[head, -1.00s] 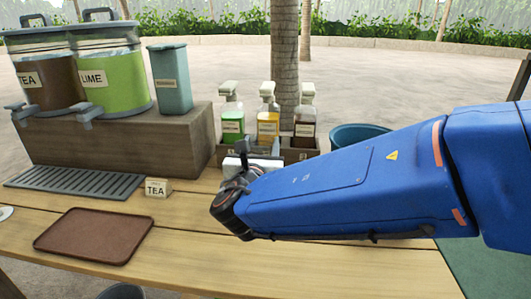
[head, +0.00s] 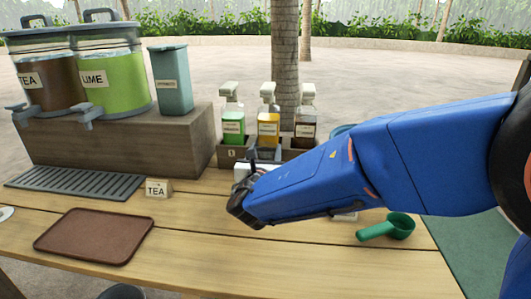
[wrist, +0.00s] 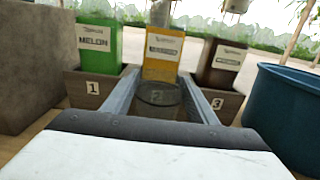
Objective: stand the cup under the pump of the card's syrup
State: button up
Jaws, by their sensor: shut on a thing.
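My gripper (wrist: 160,82) is shut on a clear cup (wrist: 159,97), which shows upright between the two grey fingers in the wrist view. The green MELON bottle (wrist: 98,45) is in slot 1 at left, a dark brown bottle (wrist: 222,65) in slot 3 at right. In the head view my gripper (head: 256,166) is before the rack, the cup indistinct. The card (head: 158,188) reads TEA.
A brown tray (head: 95,236) and a grey drip grate (head: 75,183) lie at left. TEA (head: 45,82) and LIME (head: 112,80) dispensers stand on a block. A green scoop (head: 398,227) lies at right. A blue tub (wrist: 288,105) is right of the rack.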

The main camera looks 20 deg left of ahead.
jog(key=shift+w+f, duration=0.2)
jog(key=shift+f, duration=0.1)
jog(key=o, duration=1.4)
jog(key=shift+f, duration=0.15)
jog(key=shift+o, duration=0.2)
jog(key=shift+s, duration=0.3)
jog(key=v, duration=1.1)
jog(key=shift+s, duration=0.2)
